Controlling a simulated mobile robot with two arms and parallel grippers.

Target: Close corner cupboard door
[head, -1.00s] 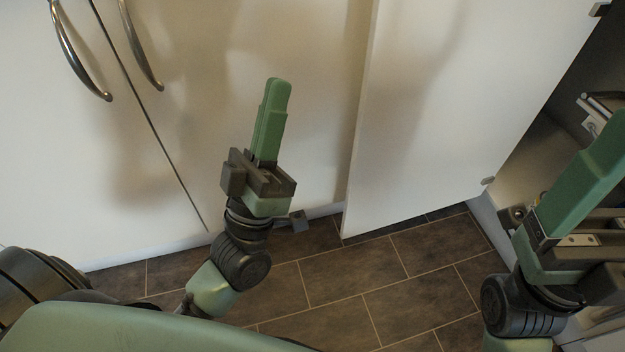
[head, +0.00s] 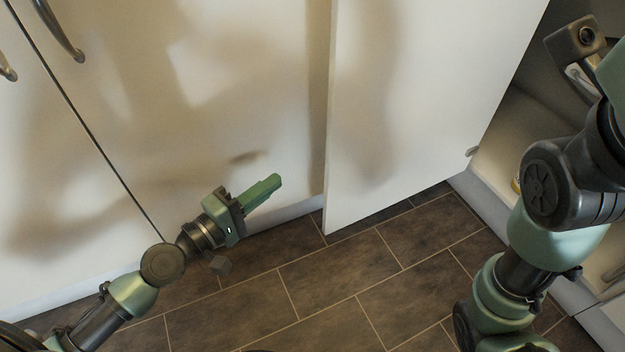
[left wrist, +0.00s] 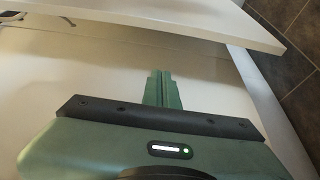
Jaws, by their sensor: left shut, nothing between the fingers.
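The corner cupboard door (head: 415,90) is a white panel standing open in the middle right of the head view. It also shows as a pale slab across the top of the left wrist view (left wrist: 190,18). My left gripper (head: 277,180) is shut and empty, low in front of the white cabinet fronts, left of the door's free edge and apart from it. Its green fingers show in the left wrist view (left wrist: 162,90). My right arm comes in at the right, by the cupboard opening; its gripper's fingers are not clearly seen.
The open cupboard interior (head: 525,125) is at the right, behind the door. A closed cabinet door (head: 60,160) with curved metal handles (head: 58,30) is at the left. Dark floor tiles (head: 340,280) lie clear below.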

